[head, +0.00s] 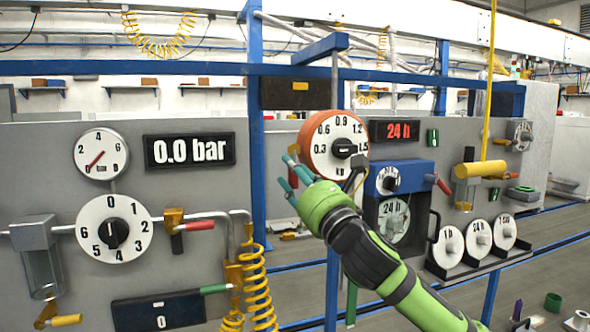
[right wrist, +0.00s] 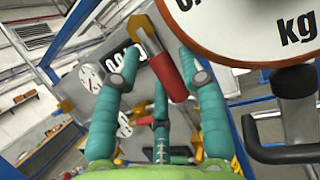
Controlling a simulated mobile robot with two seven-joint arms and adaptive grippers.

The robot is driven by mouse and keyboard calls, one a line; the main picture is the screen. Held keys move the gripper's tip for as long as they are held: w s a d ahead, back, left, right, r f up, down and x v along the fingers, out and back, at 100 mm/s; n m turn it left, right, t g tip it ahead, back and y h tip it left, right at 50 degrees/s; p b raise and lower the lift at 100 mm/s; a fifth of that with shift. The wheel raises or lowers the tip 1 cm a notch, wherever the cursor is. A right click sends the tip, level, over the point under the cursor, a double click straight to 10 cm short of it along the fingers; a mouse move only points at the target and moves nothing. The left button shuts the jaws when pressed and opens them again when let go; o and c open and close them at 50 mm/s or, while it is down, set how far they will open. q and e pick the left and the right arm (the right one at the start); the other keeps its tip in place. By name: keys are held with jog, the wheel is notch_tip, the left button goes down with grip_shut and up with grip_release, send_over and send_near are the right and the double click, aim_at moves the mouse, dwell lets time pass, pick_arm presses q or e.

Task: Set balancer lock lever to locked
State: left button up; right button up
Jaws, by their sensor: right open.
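The balancer (head: 318,133) is a round orange-rimmed body with a white kg dial and black knob, hanging left of the 24 h display in the head view. Its dial fills the upper right of the right wrist view (right wrist: 235,25). A red-handled lever (right wrist: 168,78) on a pale shaft shows beside the dial there, and I take it for the lock lever. My right gripper (head: 288,172) is at the balancer's lower left, its teal fingers open. In the right wrist view the fingers (right wrist: 158,62) lie around the red handle; contact cannot be told. My left gripper is out of view.
A grey panel with a 0.0 bar display (head: 190,150), a numbered dial (head: 100,235) and a red-handled valve (head: 200,226) stands left. A blue box (head: 402,172) and several weights are right of my arm. A blue post (head: 256,170) stands close behind the gripper.

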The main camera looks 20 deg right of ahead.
jog(key=shift+w+a, duration=0.1)
jog(key=shift+c, duration=1.2)
grip_shut()
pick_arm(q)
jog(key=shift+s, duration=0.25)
pick_arm(e)
jog(key=shift+f, duration=0.1)
